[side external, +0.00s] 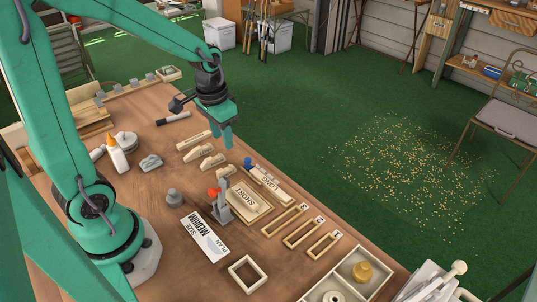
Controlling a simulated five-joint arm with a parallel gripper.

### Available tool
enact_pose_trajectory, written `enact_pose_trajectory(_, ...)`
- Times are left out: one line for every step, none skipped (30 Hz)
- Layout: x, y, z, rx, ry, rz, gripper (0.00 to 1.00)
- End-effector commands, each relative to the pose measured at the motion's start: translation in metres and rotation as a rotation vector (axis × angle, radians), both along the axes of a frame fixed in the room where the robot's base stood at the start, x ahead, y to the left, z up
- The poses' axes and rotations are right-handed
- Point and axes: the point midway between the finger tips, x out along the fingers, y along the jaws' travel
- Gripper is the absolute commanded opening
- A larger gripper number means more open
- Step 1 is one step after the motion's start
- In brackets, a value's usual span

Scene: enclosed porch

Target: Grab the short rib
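Several pale wooden ribs lie in a row on the brown workbench (150,222): a longer strip (192,142) at the back, then a rib (198,153), a rib (212,162) and a small piece (226,171) towards the front. None of the ribs carries a readable label, so I cannot tell which is the short rib. A wooden board marked SHORT (252,207) and one marked LONG (273,188) lie further forward. My gripper (228,141) points down near the right ends of the ribs, apparently above the bench. Its fingers overlap in this view, and I see nothing held.
A grey clamp with a red tip (221,198) stands beside the SHORT board. A glue bottle (117,156) stands left. The bench's right edge is near the ribs.

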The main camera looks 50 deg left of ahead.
Motion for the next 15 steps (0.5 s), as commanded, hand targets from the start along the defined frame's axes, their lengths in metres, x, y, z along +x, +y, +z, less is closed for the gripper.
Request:
enact_pose_trajectory(0.003,0.003,-0.010,-0.003,0.024,0.002,0.38)
enact_pose_trajectory(0.004,0.005,-0.015,-0.005,0.034,0.002,0.38)
enact_pose_trajectory(0.006,0.007,-0.021,-0.007,0.047,0.002,0.38)
enact_pose_trajectory(0.007,0.008,-0.025,-0.007,0.055,0.001,0.38)
enact_pose_trajectory(0.008,0.009,-0.028,-0.009,0.063,0.001,0.38)
enact_pose_trajectory(0.009,0.011,-0.033,-0.010,0.071,-0.001,0.38)
enact_pose_trajectory(0.010,0.012,-0.035,-0.011,0.076,-0.001,0.38)
enact_pose_trajectory(0.010,0.012,-0.038,-0.012,0.080,-0.001,0.38)
enact_pose_trajectory(0.011,0.013,-0.040,-0.013,0.085,-0.002,0.38)
enact_pose_trajectory(0.011,0.013,-0.042,-0.014,0.088,-0.002,0.38)
enact_pose_trajectory(0.011,0.014,-0.043,-0.014,0.090,-0.002,0.38)
enact_pose_trajectory(0.011,0.014,-0.044,-0.014,0.092,-0.002,0.38)
enact_pose_trajectory(0.012,0.014,-0.044,-0.014,0.093,-0.002,0.38)
enact_pose_trajectory(0.012,0.014,-0.044,-0.014,0.093,-0.002,0.38)
enact_pose_trajectory(0.012,0.014,-0.044,-0.014,0.093,-0.002,0.38)
